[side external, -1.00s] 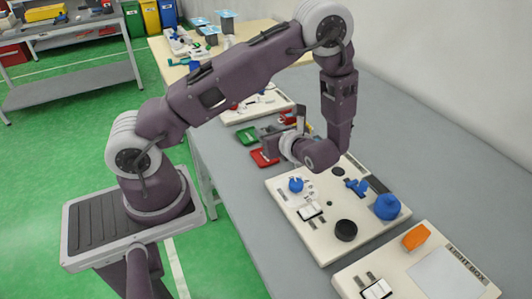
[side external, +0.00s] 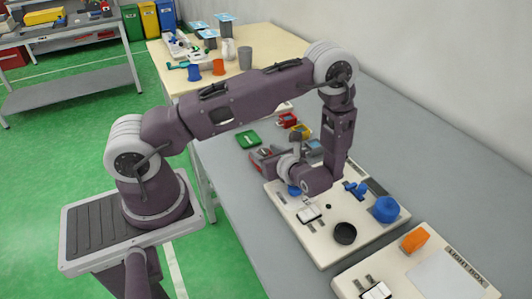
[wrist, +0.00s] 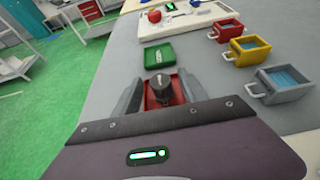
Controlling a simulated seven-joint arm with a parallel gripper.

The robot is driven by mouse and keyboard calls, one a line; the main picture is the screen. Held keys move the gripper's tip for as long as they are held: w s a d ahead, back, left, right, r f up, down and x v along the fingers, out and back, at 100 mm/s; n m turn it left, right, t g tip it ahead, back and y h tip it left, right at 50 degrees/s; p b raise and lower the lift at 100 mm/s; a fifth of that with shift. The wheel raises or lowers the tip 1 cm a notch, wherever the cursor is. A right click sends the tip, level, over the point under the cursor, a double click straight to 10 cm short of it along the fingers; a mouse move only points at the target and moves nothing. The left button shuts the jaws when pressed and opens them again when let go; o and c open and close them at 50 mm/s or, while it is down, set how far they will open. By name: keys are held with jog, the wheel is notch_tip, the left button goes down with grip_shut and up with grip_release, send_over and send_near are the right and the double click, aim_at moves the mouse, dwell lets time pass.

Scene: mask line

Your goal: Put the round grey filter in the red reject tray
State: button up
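The red reject tray (wrist: 181,98) lies on the grey bench, partly hidden by my gripper (wrist: 160,86). In the wrist view my two grey fingers stand on either side of a dark grey round piece, seemingly the filter (wrist: 160,89), with red tray showing around it. I cannot tell whether the fingers press on it or whether it rests on the tray floor. In the side view my gripper (side external: 268,157) is low at the red tray (side external: 256,157), and the filter cannot be made out there.
A green tray (side external: 248,139) lies just beyond the red one. Red, yellow and grey handled bins (wrist: 216,31) (wrist: 248,50) (wrist: 284,81) stand to the right in the wrist view. A cream board (side external: 322,246) carries a black round part (side external: 345,233) and blue parts (side external: 386,209).

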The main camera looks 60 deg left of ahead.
jog(key=v, duration=1.2)
jog(key=shift+r, duration=0.45)
jog(key=s+d+r+n+t+h, duration=0.2)
jog(key=s+r+n+h, duration=0.4)
jog(key=r, duration=0.5)
jog(key=s+d+r+n+t+h, duration=0.3)
jog(key=s+r+n+h, duration=0.4)
jog(key=n, duration=0.5)
notch_tip(320, 180, up, 4)
jog(key=s+d, duration=0.1)
jog(key=s, duration=0.1)
jog(key=shift+s+d+t, duration=0.3)
jog(key=shift+s+d, duration=0.05)
jog(key=shift+s, duration=0.05)
